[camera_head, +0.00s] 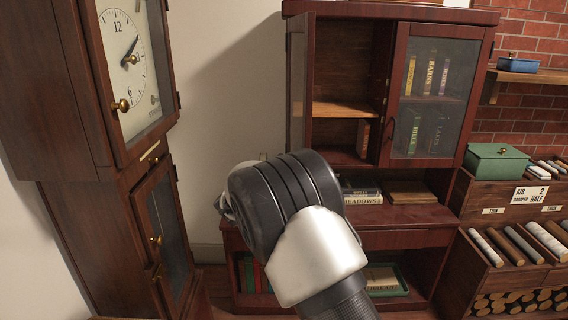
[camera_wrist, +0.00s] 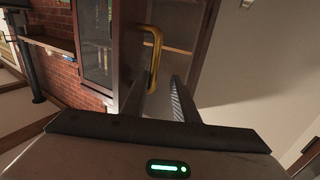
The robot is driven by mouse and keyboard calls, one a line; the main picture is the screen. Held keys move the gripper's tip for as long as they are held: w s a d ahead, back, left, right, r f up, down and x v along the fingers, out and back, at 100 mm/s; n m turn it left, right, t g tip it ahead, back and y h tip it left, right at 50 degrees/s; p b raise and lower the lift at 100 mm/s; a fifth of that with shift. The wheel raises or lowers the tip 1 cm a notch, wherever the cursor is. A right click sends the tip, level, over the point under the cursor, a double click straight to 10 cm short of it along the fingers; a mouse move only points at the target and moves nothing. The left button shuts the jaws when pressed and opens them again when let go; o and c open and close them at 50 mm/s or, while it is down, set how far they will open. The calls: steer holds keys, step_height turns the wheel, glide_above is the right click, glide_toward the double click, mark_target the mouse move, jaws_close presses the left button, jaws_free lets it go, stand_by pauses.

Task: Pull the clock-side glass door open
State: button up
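The bookcase (camera_head: 400,12) is dark red wood. The clock-side door (camera_head: 298,85) seems swung outward, seen nearly edge-on at the left of the opening. In the wrist view a brass handle (camera_wrist: 155,55) stands on a glazed wooden door just ahead of my gripper (camera_wrist: 158,84). My fingers are apart, with the handle's near end appearing between their tips; contact cannot be told. In the head view my arm hides most of the gripper.
A tall clock (camera_head: 128,65) with brass knobs stands at the left, near the bookcase. Books (camera_head: 362,190) lie on the lower ledge below the opening. A green box (camera_head: 495,160) and log racks stand at the right. Bare wall lies between clock and bookcase.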

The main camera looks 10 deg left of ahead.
steer(key=shift+a+r, duration=0.1)
steer(key=shift+r, duration=0.3)
steer(key=v, duration=1.7)
steer(key=shift+s+f, duration=0.25)
steer(key=shift+f, duration=0.05)
steer(key=w+d+r+n+g+y+p, duration=0.1)
steer(key=d+r+n+g+y+p, duration=0.25)
steer(key=r, duration=0.55)
steer(key=d+r+m+t+y+p, duration=0.1)
steer(key=d+r+y+p, duration=0.1)
steer(key=d+r+y, duration=0.5)
steer(key=s+d+f+g+h+p, duration=0.1)
steer(key=s+d+g+h+p, duration=0.1)
steer(key=s+d, duration=0.9)
steer(key=s+d+f+g+h+p, duration=0.1)
steer(key=s+d+g+h+p, duration=0.2)
steer(key=s, duration=1.6)
steer(key=d+g+p, duration=0.1)
steer(key=d+g, duration=0.3)
steer(key=d, duration=0.4)
steer(key=shift+s+d+f+n, duration=0.15)
steer(key=shift+s+d+n, duration=0.05)
steer(key=shift+d+n, duration=0.2)
